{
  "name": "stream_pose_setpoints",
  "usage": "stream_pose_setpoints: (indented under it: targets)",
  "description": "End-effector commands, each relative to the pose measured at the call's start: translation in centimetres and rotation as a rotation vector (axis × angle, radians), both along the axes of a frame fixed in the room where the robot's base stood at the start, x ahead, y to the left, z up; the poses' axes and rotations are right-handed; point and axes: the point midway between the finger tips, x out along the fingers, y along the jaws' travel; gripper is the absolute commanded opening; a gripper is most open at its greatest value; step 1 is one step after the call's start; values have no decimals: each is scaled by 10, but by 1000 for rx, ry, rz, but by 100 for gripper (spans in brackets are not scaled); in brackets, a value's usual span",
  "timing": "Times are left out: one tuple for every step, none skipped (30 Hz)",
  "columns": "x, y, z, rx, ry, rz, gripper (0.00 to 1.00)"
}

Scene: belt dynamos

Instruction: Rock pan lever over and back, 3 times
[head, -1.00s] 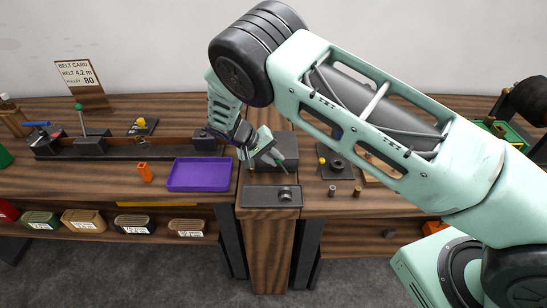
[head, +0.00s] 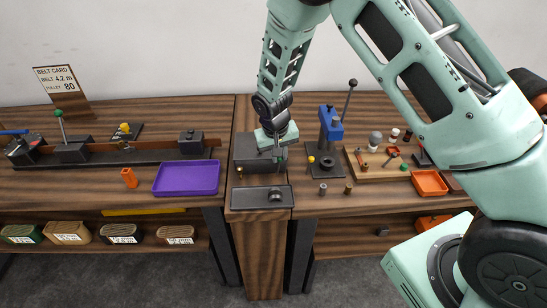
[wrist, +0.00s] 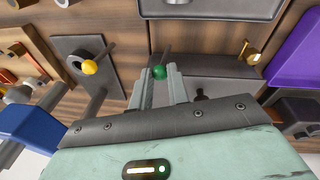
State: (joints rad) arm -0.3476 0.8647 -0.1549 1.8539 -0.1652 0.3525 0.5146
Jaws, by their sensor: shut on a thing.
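My gripper (wrist: 160,78) has its two fingers closed around a small green knob (wrist: 160,71). A thin dark rod, the pan lever's stem (wrist: 166,55), leads away from the knob in the wrist view. In the head view my gripper (head: 280,158) points down at the right end of a dark grey box (head: 250,151). The knob and lever are hidden or too small to make out there. The same grey box (wrist: 215,66) lies beside the fingers in the wrist view, with a small brass piece (wrist: 250,52) at its far end.
A dark tray (head: 246,199) lies in front of the box. A purple tray (head: 187,192) is to the left. A blue press (head: 330,126) with a long lever and a yellow knob (head: 311,159) stand close on the right. Another green-knobbed lever (head: 59,114) is far left.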

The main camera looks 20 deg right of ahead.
Motion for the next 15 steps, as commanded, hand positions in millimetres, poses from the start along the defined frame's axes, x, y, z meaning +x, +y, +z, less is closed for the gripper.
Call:
stream_pose_setpoints:
  targets:
    - [0,-4,0,19,-8,-5,0]
    - [0,-4,0,29,-11,-3,0]
    - [-1,-5,0,41,-14,-4,0]
    - [-1,-6,0,49,-17,-4,0]
    - [-1,-6,0,55,-19,-4,0]
    - [-1,-7,0,63,-22,-3,0]
    - [-1,-7,0,68,-24,-2,0]
    - [-1,-7,0,72,-24,-2,0]
    - [-2,-8,0,75,-26,-2,0]
    - [-2,-8,0,78,-27,-2,0]
    - [-2,-8,0,80,-27,-1,0]
    - [-2,-8,0,81,-27,-1,0]
    - [-2,-8,0,81,-28,-1,0]
    - [-2,-8,0,81,-28,0,0]
    - [-2,-8,0,82,-28,0,0]
